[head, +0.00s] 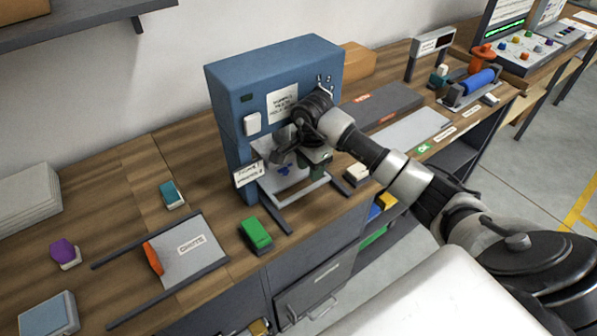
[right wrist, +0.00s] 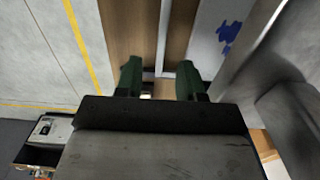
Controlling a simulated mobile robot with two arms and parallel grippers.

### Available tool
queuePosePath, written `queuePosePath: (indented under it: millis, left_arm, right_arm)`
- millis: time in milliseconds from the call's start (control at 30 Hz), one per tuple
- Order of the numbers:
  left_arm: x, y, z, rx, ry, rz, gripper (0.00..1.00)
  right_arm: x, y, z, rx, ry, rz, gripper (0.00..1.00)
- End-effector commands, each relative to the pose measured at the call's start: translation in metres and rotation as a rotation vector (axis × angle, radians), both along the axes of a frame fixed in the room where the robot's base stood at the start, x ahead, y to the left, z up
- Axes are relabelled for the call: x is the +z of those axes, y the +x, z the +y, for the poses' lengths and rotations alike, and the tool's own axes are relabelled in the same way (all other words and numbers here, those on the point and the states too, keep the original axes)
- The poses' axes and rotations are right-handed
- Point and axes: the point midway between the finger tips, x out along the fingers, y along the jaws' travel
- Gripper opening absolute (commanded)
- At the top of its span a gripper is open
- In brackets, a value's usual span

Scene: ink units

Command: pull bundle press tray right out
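The blue press (head: 228,112) stands on the wooden bench. Its pale tray (head: 276,182) sits low in the press opening, with a blue patch on it and a light handle bar (head: 302,188) along its front. The right wrist view shows the tray (right wrist: 203,55) and the bar (right wrist: 165,35). My right gripper (head: 308,164) is low at the press front, partly hidden by its own wrist. In the wrist view its green fingers (right wrist: 159,80) are apart on either side of the bar's line, with gaps visible. I cannot tell its height over the bar. My left gripper is not in view.
A green block (head: 255,234) lies left of the tray's dark rails, and a pale block (head: 356,174) lies to the right. A chute (head: 190,250) with an orange piece is at the left. Below the bench edge, an open drawer front (head: 318,285) juts out.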

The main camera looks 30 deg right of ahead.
Motion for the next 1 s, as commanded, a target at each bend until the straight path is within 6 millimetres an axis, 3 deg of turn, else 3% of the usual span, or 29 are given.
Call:
queuePosePath:
  millis: [167, 367, 667, 1000]
  left_arm:
    - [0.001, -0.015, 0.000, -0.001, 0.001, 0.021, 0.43]
    - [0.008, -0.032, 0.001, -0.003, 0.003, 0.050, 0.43]
    - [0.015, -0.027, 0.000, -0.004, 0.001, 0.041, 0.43]
    - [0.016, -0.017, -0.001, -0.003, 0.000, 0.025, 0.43]
  right_arm:
    - [-0.003, 0.000, 0.000, 0.001, -0.002, 0.002, 0.38]
    - [-0.030, -0.001, 0.001, 0.000, 0.002, 0.003, 0.38]
    - [-0.069, 0.000, 0.000, -0.001, 0.000, 0.000, 0.38]
    - [-0.075, 0.000, 0.000, 0.001, -0.001, -0.001, 0.38]
